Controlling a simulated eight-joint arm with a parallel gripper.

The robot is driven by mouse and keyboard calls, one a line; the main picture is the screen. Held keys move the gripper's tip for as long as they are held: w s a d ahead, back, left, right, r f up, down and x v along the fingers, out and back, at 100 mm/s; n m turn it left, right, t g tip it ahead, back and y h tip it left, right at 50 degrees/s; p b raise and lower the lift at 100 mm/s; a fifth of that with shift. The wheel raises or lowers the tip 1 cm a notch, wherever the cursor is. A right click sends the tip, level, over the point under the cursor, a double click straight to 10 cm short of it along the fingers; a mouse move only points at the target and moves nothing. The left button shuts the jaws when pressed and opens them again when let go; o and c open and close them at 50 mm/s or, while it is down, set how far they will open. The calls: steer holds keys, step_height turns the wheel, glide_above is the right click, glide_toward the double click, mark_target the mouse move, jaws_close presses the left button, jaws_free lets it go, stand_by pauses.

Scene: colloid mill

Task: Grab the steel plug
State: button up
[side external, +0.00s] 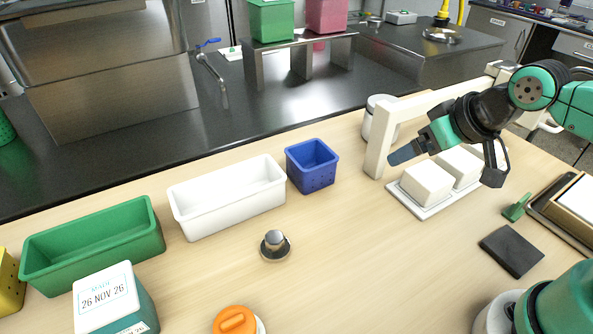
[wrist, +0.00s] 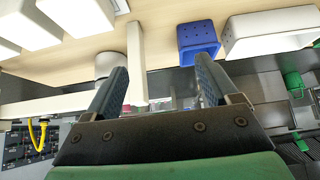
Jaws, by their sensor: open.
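The steel plug (side external: 275,242) is a small shiny knob on a round, dark-rimmed base. It stands upright on the wooden table near the middle of the side view, in front of the white bin. I do not see it in the wrist view. My gripper (side external: 448,165) is at the right, raised near the white frame and the white blocks, well apart from the plug. Its two fingers are spread with nothing between them. In the wrist view my gripper (wrist: 160,72) also shows open and empty.
A blue bin (side external: 312,167), a white bin (side external: 228,197) and a green bin (side external: 93,245) line the table's back edge. A white frame (side external: 376,150) and white blocks (side external: 427,183) stand near my gripper. An orange-topped item (side external: 234,320) is in front. Table around the plug is clear.

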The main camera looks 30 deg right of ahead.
steer(key=w+a+f+m+g+y, duration=0.4)
steer(key=w+a+m+y, duration=0.2)
steer(key=a+m, duration=0.2)
steer(key=m+g+y, duration=0.4)
steer(key=m+y, duration=0.1)
steer(key=y, duration=0.1)
glide_toward(280, 234)
steer(key=x, duration=0.2)
steer(key=shift+w+a+f, duration=0.15)
steer(key=shift+w+a, duration=0.1)
steer(key=shift+a, duration=0.15)
steer(key=shift+s+a+f+y, duration=0.2)
steer(key=shift+f+y, duration=0.1)
steer(key=shift+f, duration=0.1)
steer(key=shift+s+a+f+g, duration=0.1)
steer(key=shift+a+f+g, duration=0.05)
steer(key=shift+a+g, duration=0.15)
steer(key=x, duration=0.5)
jaws_close()
